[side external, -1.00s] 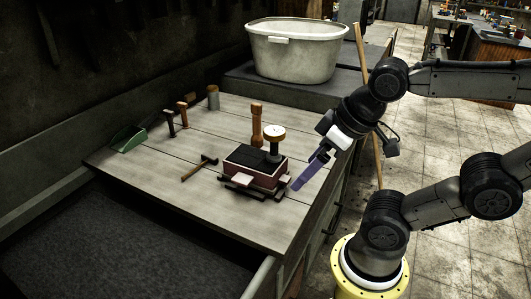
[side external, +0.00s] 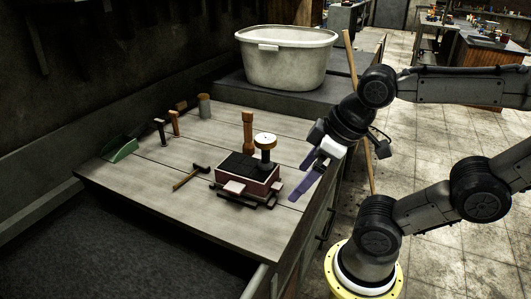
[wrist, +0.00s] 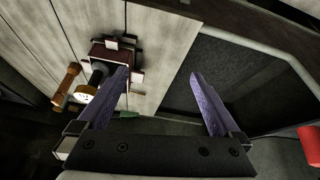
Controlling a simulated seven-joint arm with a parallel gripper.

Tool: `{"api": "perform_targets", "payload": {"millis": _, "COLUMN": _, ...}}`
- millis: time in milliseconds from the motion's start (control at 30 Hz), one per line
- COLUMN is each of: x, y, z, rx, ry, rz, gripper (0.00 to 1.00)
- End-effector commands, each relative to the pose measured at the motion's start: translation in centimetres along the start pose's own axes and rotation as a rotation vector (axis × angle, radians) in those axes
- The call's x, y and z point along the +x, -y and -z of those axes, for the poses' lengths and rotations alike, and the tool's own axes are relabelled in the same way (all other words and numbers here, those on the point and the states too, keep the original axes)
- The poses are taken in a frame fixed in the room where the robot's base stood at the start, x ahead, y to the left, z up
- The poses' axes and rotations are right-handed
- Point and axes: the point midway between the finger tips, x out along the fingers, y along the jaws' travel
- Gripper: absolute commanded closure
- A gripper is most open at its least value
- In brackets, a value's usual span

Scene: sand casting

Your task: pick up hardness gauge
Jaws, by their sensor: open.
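The hardness gauge (side external: 265,141) appears to be the dark upright piece with a pale round dial on top. It stands at the right end of a red-sided box of black sand (side external: 248,175) on the bench. In the wrist view the gauge's pale dial (wrist: 85,93) shows at the left, outside the space between my fingers. My gripper (side external: 300,181) is open and empty, to the right of the box and apart from the gauge. Its two purple fingers (wrist: 160,74) are spread wide in the wrist view, and the left one partly covers the box.
A wooden rammer (side external: 248,130) stands close behind the gauge. A hammer (side external: 190,178) lies left of the box. Several small tools and a green scoop (side external: 120,149) line the bench's back left. A large pale tub (side external: 285,60) stands behind. A dark sand bin (side external: 110,245) lies in front.

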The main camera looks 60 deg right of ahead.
Motion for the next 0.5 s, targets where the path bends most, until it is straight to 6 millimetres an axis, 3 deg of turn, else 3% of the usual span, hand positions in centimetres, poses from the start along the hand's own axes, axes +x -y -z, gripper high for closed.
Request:
{"api": "perform_targets", "payload": {"millis": 167, "x": -2.0, "y": -0.2, "z": 1.2, "rx": -0.366, "ry": 0.030, "rz": 0.009, "gripper": 0.00}}
{"api": "perform_targets", "payload": {"millis": 500, "x": -5.6, "y": -3.3, "z": 7.4, "rx": -1.051, "ry": 0.173, "rz": 0.098, "gripper": 0.00}}
